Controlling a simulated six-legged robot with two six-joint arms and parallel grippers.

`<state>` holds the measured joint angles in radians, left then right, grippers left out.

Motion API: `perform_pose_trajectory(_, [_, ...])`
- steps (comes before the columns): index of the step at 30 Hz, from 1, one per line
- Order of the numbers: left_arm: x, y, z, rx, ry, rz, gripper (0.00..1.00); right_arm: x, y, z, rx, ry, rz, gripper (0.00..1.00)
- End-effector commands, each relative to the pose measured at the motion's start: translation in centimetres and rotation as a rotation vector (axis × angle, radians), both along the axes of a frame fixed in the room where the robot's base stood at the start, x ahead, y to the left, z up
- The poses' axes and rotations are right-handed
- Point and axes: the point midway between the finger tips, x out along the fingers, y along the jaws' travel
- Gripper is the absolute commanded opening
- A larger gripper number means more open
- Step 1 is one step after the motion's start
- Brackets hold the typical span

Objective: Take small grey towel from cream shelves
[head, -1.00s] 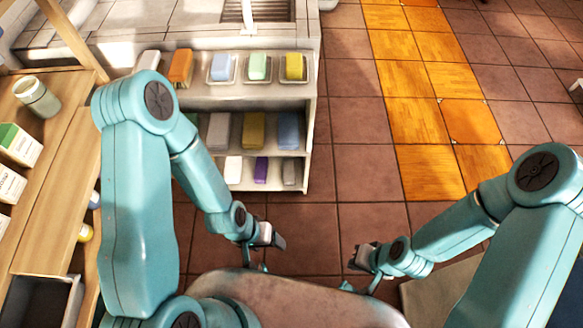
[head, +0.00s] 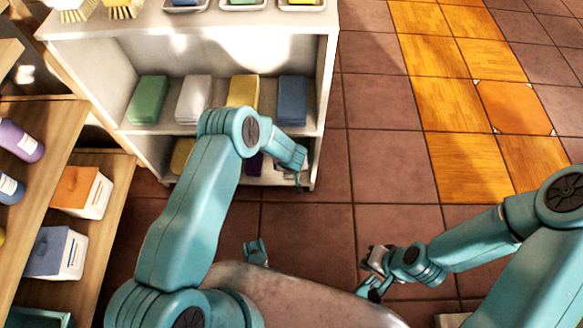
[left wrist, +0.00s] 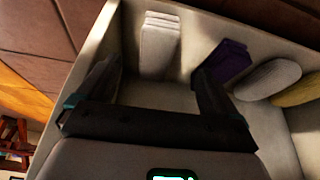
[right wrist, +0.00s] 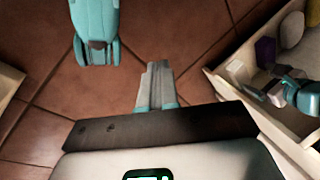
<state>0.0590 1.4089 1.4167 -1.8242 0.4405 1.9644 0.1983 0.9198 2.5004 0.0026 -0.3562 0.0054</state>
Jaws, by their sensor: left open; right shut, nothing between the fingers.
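The cream shelves (head: 326,85) stand at top centre in the head view. In the left wrist view, the small grey towel (left wrist: 160,45) lies folded on the bottom shelf near the side wall. My left gripper (left wrist: 160,80) is open at the bottom shelf, its fingers pointing towards the towel and spaced wider than it; no grip shows. In the head view my left gripper (head: 299,176) largely hides the towel. My right gripper (right wrist: 156,85) is shut and empty over the floor, away from the shelves.
Green, white, yellow and blue towels (head: 292,98) fill the shelf above. A wooden rack (head: 40,160) with bottles and boxes stands left. Tiled floor (head: 390,180) right of the shelves is clear.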

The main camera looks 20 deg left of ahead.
Motion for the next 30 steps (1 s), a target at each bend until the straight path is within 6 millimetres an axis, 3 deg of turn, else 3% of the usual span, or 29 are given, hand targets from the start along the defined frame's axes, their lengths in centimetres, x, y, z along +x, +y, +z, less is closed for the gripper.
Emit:
perform_pose_trajectory(6, [1.1,0.5,-4.3,0.003,-0.005,0.006,0.94,0.8,-0.3,-2.4,-0.005,-0.022,-0.012,0.00])
perform_pose_trajectory(14, [1.9,0.6,-6.7,0.001,-0.004,0.002,0.94,2.1,-0.6,-4.0,-0.013,-0.065,-0.017,0.00])
perform_pose_trajectory(21, [3.2,0.9,-10.4,0.000,-0.004,0.003,0.94,4.3,-1.0,-7.3,-0.028,-0.142,-0.027,0.00])
perform_pose_trajectory(30, [3.9,1.1,-10.7,0.001,-0.004,0.001,0.94,5.0,-1.2,-7.5,-0.033,-0.165,-0.030,0.00])
